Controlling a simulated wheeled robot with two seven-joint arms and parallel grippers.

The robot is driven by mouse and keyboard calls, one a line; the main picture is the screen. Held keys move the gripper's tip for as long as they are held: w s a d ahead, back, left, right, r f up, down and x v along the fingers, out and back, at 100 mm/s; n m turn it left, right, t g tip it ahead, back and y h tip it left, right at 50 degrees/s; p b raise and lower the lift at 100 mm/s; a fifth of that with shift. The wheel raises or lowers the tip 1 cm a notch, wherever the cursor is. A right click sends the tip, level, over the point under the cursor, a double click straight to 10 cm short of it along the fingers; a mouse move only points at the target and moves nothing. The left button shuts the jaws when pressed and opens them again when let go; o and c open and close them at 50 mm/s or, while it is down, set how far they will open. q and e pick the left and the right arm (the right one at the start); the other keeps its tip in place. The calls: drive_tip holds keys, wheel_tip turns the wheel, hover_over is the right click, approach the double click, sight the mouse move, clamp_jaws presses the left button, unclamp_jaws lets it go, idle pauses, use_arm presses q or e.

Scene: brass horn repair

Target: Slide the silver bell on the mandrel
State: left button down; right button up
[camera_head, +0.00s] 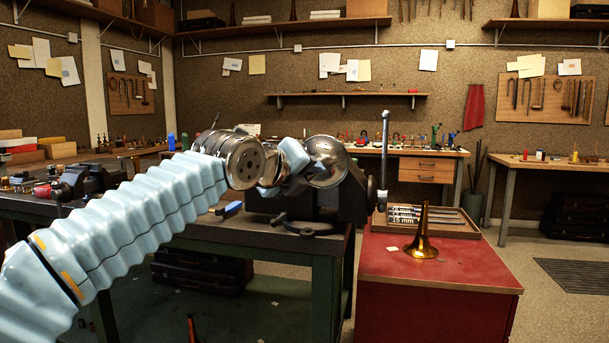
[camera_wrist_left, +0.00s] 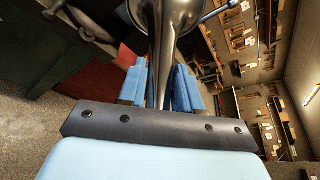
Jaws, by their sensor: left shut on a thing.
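The silver bell (camera_head: 327,161) is in my left gripper (camera_head: 293,166), with its rounded flare beyond the fingers, in front of the dark vise. In the left wrist view, its narrow stem (camera_wrist_left: 161,70) lies between the blue fingers (camera_wrist_left: 158,88) and its flare is cut off by the top edge. A slim upright metal rod (camera_head: 385,140) stands just right of the bell, apart from it in the picture. I cannot tell whether this rod is the mandrel or a vise part. My right gripper is not in view.
The dark vise (camera_head: 356,194) sits on the green-legged bench (camera_head: 268,237). A red cabinet (camera_head: 468,262) at the right carries a brass bell (camera_head: 421,244) standing flare down and a tray (camera_head: 463,232) of metal rods. Open floor lies further right.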

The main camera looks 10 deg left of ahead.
use_arm(q)
drive_tip(key=c, duration=0.7)
unclamp_jaws()
drive_tip(key=shift+w, duration=0.1)
drive_tip(key=b+v, duration=0.1)
drive_tip(key=v, duration=1.2)
drive_tip(key=shift+s+b, duration=0.4)
drive_tip(key=shift+a+r, duration=0.1)
drive_tip(key=shift+a, duration=0.05)
